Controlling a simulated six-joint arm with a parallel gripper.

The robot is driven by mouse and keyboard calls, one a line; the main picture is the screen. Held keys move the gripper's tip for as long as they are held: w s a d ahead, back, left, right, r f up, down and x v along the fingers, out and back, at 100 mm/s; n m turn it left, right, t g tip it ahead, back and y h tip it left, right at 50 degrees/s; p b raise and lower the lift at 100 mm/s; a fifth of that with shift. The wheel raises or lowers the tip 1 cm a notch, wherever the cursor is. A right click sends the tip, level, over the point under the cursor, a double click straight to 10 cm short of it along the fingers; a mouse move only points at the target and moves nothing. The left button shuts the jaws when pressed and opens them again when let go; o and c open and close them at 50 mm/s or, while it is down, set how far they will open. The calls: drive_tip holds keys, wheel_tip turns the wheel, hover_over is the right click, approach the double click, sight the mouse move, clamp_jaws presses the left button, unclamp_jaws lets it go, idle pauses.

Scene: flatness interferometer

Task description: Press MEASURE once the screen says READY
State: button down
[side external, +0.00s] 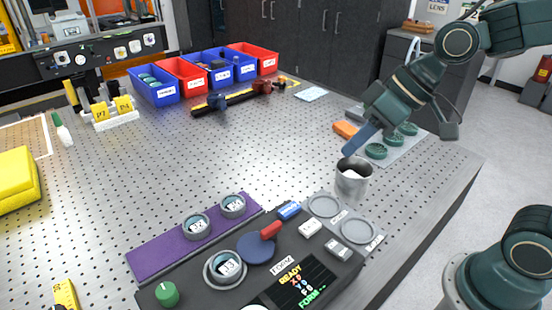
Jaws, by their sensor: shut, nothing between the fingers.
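The instrument's black panel (215,296) is at the bottom centre. Its screen (298,284) shows READY in yellow, with more lines and FORM below. Blue (289,210), white (310,228) and grey-white (339,249) blocks sit along the panel's right side; their lettering is too small to read, and I cannot tell which control is MEASURE. A pale round part (254,307) is cut off by the bottom edge. A disc marked J3 (225,267) sits in a round seat on the panel. My gripper (348,151) is shut and empty, above and apart from the panel, near a grey cup.
A red-handled lever (270,230) and a green knob (167,293) stick up. A purple mat (160,252) holds two discs. Green discs (376,151) lie on a tray behind. The middle of the perforated table (230,150) is clear.

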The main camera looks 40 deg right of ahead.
sight(295, 208)
drive_tip(key=w+a+f+n+g+y, duration=0.1)
drive_tip(key=w+a+f+y, duration=0.1)
drive_tip(key=w+a+y, duration=0.2)
drive_tip(key=w+a, duration=0.2)
drive_tip(key=a, duration=0.1)
drive_tip(key=shift+w+f, duration=0.2)
drive_tip(key=shift+f, duration=0.2)
drive_tip(key=shift+f, duration=0.1)
drive_tip(key=shift+f, duration=4.3)
drive_tip(key=shift+f, duration=0.15)
drive_tip(key=shift+f, duration=0.3)
drive_tip(key=shift+f, duration=0.45)
drive_tip(key=shift+r, duration=0.2)
idle(0.3)
drive_tip(key=shift+r, duration=0.7)
